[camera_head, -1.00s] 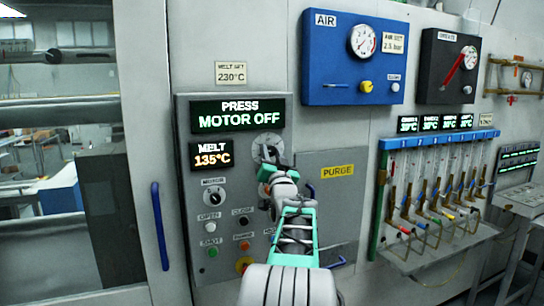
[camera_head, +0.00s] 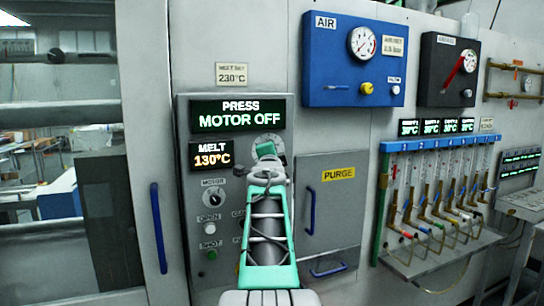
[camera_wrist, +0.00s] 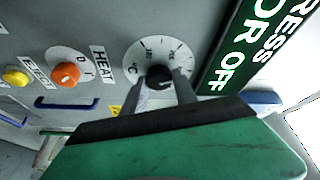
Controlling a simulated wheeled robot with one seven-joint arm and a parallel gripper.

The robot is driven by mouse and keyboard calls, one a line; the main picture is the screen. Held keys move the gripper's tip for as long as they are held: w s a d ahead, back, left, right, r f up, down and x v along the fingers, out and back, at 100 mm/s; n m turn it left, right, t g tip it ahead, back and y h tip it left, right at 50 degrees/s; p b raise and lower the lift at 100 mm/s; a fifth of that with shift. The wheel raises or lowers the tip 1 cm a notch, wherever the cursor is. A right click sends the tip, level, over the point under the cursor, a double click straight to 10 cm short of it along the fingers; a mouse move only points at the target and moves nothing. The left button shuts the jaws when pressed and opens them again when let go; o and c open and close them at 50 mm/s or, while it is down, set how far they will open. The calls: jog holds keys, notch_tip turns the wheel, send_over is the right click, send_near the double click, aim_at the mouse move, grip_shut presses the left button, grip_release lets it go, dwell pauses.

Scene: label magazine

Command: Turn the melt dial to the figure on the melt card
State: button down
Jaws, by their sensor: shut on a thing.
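The melt dial (camera_wrist: 181,54) is a round white plate with tick marks and a black knob (camera_wrist: 158,74) at its middle. My gripper (camera_wrist: 164,88) is shut on this knob, one finger at each side. In the head view the dial (camera_head: 268,140) shows only in part above my gripper, which hides its knob. The melt card (camera_head: 230,74), above the press panel, reads MELT SET 230°C. The melt display (camera_head: 211,155), left of the dial, reads 130°C.
The MOTOR OFF display (camera_head: 238,115) is just above the dial. An orange HEAT switch (camera_wrist: 66,74) and a yellow EJECT button (camera_wrist: 16,77) are near the dial. The PURGE door (camera_head: 335,215) with a blue handle is to the right. A blue AIR box (camera_head: 330,85) hangs above it.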

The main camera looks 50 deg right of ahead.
jog(key=shift+d+r+m+g+y+p, duration=0.15)
jog(key=shift+m+y+p, duration=0.45)
jog(key=shift+m, duration=0.7)
jog(key=shift+a+f+m+g+y+p, duration=0.1)
jog(key=shift+m+g+y+p, duration=0.15)
jog(key=shift+m+y+p, duration=0.75)
jog(key=shift+d+r+m+g+y+p, duration=0.1)
jog(key=shift+m+g+p, duration=0.2)
jog(key=shift+m, duration=1.3)
jog(key=c, duration=1)
grip_release()
jog(key=shift+s, duration=0.1)
jog(key=b+v, duration=0.2)
jog(key=v, duration=0.6)
jog(key=shift+b, duration=0.35)
